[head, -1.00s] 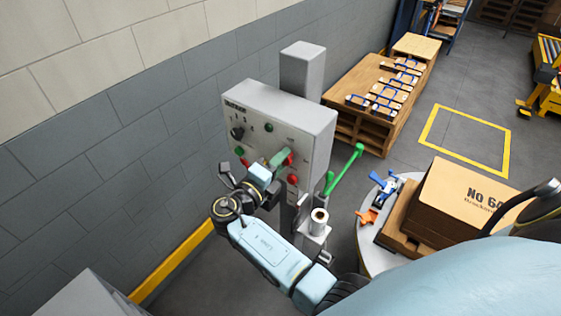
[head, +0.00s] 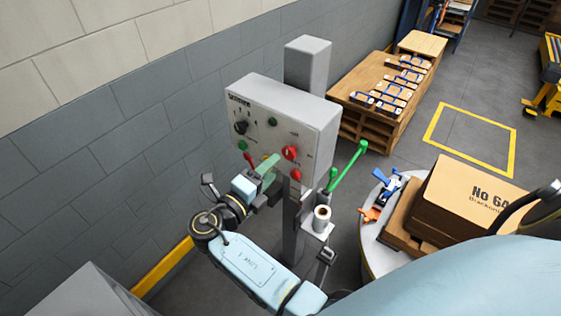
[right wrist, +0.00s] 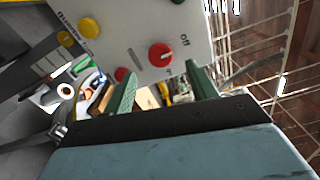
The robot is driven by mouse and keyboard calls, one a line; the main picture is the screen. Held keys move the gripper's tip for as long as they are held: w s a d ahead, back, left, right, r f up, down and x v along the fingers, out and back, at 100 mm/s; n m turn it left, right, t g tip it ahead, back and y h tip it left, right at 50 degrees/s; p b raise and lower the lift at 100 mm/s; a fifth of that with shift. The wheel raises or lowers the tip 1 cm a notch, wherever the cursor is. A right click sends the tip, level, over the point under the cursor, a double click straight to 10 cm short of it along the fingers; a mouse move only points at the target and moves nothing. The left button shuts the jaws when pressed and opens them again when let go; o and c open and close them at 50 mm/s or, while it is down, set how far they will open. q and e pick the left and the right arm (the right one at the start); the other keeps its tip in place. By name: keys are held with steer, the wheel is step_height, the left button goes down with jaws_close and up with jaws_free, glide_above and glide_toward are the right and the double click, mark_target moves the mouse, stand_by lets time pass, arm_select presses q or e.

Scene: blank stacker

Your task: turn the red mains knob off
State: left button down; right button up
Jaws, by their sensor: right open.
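The red mains knob (head: 291,152) is on the right part of the grey control panel's face. In the right wrist view the red knob (right wrist: 160,55) shows whole, with a pale mark on it and an "OFF" label to its upper right. My right gripper (head: 270,163) is at the panel, to the lower left of the knob in the head view. Its green fingers (right wrist: 160,70) are apart, with nothing between them, and the knob lies beyond their tips. The gripper looks clear of the knob. My left gripper is not in view.
The panel (head: 318,120) also bears a red button (head: 296,175), a black selector (head: 240,127) and green buttons. A green lever (head: 346,166) and a paper roll (head: 322,214) stand close to the right. A brick wall is behind; a round table with a carton (head: 470,195) is at right.

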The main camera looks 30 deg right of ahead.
steer(key=v, duration=0.7)
steer(key=shift+b, duration=0.45)
steer(key=shift+a, duration=0.1)
